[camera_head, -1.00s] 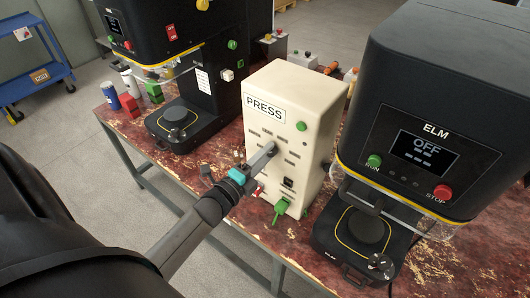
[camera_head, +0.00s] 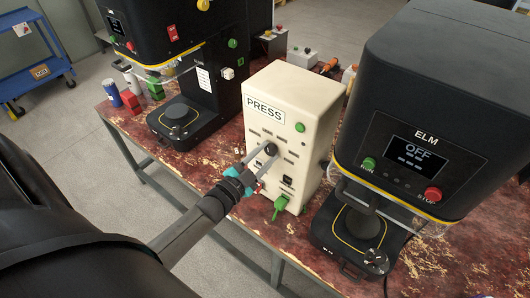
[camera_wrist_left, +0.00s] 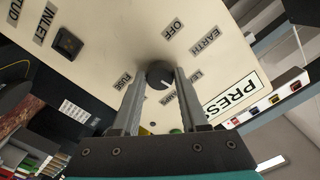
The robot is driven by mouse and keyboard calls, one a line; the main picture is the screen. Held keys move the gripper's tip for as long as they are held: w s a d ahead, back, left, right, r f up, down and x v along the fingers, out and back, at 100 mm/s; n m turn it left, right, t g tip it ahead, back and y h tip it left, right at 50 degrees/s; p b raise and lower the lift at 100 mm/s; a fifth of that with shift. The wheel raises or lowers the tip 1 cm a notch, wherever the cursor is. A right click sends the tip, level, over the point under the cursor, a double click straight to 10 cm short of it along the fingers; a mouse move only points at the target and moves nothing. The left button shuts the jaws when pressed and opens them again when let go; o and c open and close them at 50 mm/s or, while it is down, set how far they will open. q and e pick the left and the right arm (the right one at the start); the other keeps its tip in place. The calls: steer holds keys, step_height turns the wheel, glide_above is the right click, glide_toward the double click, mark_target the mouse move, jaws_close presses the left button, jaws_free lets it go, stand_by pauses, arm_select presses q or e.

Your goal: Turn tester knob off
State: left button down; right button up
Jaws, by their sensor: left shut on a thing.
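The tester is a cream box (camera_head: 312,95) labelled PRESS, standing on the worn red table between two black machines. Its dark round knob (camera_head: 271,149) sits on the front face with small labels around it. In the left wrist view the knob (camera_wrist_left: 159,75) lies between the fingertips, with labels OFF, EARTH and FUSE nearby. My left gripper (camera_head: 264,157) reaches the face with one finger on each side of the knob, and is shut on it. My right gripper is not in view.
A black ELM machine (camera_head: 440,110) with its screen reading OFF stands close on the right. Another black machine (camera_head: 180,70) stands on the left. A green lever or plug (camera_head: 281,203) sticks out low on the tester's front. Cans (camera_head: 112,93) stand at the table's left edge.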

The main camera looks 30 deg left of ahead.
arm_select(q)
steer(key=n+p, duration=0.1)
steer(key=n, duration=0.5)
steer(key=shift+n, duration=0.3)
steer(key=n, duration=1)
steer(key=shift+d+n, duration=0.1)
steer(key=shift+n, duration=0.3)
steer(key=n+b, duration=0.1)
steer(key=n, duration=0.4)
steer(key=shift+n+b, duration=0.3)
steer(key=shift+c, duration=2.2)
jaws_free()
steer(key=shift+s, duration=0.15)
steer(key=s+a, duration=0.1)
steer(key=s, duration=1.4)
